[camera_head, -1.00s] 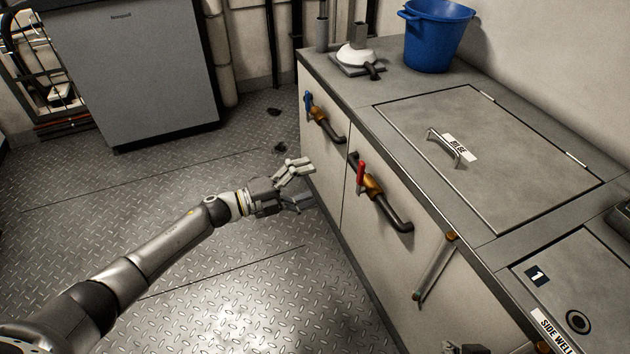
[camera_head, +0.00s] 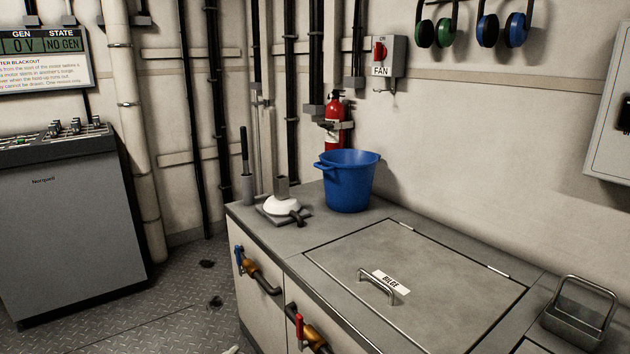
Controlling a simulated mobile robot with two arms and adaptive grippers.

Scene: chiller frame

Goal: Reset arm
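Only a pale sliver of my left gripper (camera_head: 232,349) shows at the bottom edge of the head view, low beside the cabinet's left front. The rest of that gripper and its arm are out of the picture, so its opening cannot be told. My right gripper is not in view. On the cabinet front are a valve with a blue handle (camera_head: 239,261) and one with a red handle (camera_head: 299,326). The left gripper's sliver appears apart from both handles.
A blue bucket (camera_head: 347,184) stands on the cabinet top (camera_head: 265,238), behind the closed bilge hatch (camera_head: 440,280). A wire-handled metal tray (camera_head: 574,330) is at right. A grey console (camera_head: 60,235) stands left, with open floor (camera_head: 175,310) between it and the cabinet.

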